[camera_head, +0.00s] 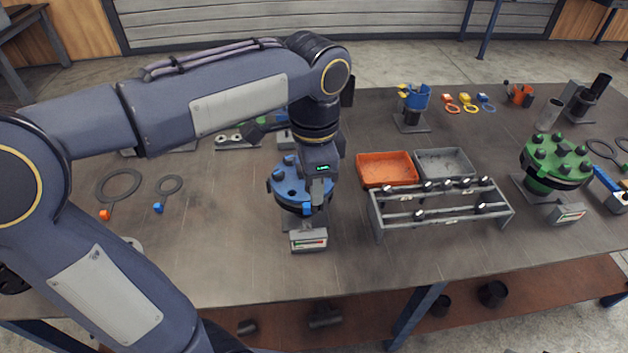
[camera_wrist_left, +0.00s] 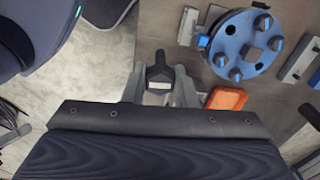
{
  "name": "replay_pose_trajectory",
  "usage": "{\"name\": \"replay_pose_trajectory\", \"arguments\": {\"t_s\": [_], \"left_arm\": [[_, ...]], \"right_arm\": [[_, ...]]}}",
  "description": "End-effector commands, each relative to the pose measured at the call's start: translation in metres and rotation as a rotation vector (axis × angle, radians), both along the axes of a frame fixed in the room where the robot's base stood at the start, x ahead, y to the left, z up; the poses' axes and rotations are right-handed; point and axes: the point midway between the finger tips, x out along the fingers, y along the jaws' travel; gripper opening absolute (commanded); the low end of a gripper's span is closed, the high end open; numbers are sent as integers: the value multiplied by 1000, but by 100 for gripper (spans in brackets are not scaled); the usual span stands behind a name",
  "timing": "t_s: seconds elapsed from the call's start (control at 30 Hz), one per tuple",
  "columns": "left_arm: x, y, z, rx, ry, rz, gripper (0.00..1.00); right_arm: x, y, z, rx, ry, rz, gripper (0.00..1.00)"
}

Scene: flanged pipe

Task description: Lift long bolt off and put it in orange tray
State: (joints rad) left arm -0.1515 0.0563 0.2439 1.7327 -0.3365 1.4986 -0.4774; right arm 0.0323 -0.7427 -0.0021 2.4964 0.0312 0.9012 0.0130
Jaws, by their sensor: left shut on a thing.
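The blue flange (camera_head: 290,190) stands on the workbench with several dark bolts in its top and some open holes; it also shows in the left wrist view (camera_wrist_left: 243,48). My left gripper (camera_head: 318,192) points down at the flange's right side in the head view. In the left wrist view its fingers (camera_wrist_left: 160,88) are shut on a dark-headed bolt (camera_wrist_left: 158,68). The orange tray (camera_head: 387,155) lies right of the flange and looks empty. My right gripper is not in view.
A grey tray (camera_head: 444,164) adjoins the orange one. A metal rack (camera_head: 440,212) with several bolts stands in front of both trays. A green flange (camera_head: 555,160) stands at the right. A small gauge box (camera_head: 309,240) sits before the blue flange. The bench's front left is mostly clear.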

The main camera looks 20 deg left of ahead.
Motion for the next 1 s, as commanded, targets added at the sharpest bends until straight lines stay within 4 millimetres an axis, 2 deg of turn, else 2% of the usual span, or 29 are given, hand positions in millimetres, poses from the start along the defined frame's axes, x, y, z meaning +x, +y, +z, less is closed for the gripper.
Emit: {"name": "replay_pose_trajectory", "arguments": {"t_s": [0.03,0.57,0.9,1.0], "left_arm": [[0,0,7,-1,-1,0,0],[0,0,38,-1,-1,0,0],[0,0,37,0,0,2,0],[8,0,28,-5,6,40,0]], "right_arm": [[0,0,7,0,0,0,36],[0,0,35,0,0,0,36],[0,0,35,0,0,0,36],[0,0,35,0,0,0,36]]}}
